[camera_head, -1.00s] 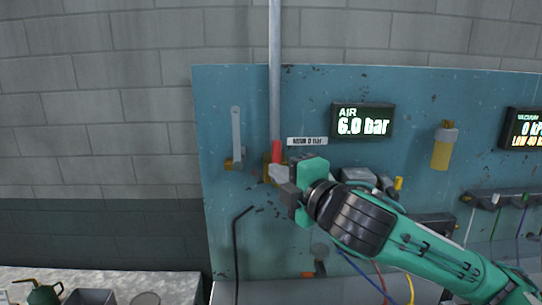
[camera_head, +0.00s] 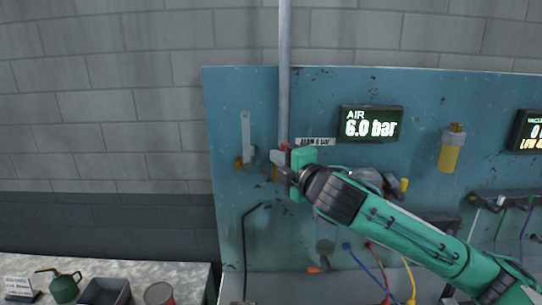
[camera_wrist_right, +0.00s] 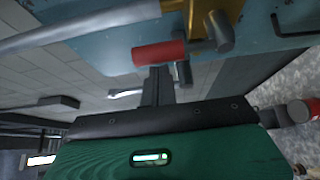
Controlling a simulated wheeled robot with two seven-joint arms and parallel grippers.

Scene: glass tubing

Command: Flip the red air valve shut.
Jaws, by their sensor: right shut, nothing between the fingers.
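The red valve handle (camera_head: 285,147) shows only as a small patch in the head view, mostly hidden behind my right gripper (camera_head: 279,162). In the wrist view the red handle (camera_wrist_right: 158,52) points left from its grey pivot, roughly along the pipe, with the brass valve body (camera_wrist_right: 216,14) above. My right gripper (camera_wrist_right: 162,82) is shut and empty, its dark fingertips right beside the handle; I cannot tell whether they touch it. The air display (camera_head: 370,123) reads 6.0 bar. My left gripper is out of view.
A grey vertical pipe (camera_head: 285,80) runs up from the valve. A grey-handled valve (camera_head: 246,135) is close on the left. A label plate (camera_head: 316,141), a yellow cylinder (camera_head: 452,150) and hoses are on the blue panel. A bench with cans stands lower left.

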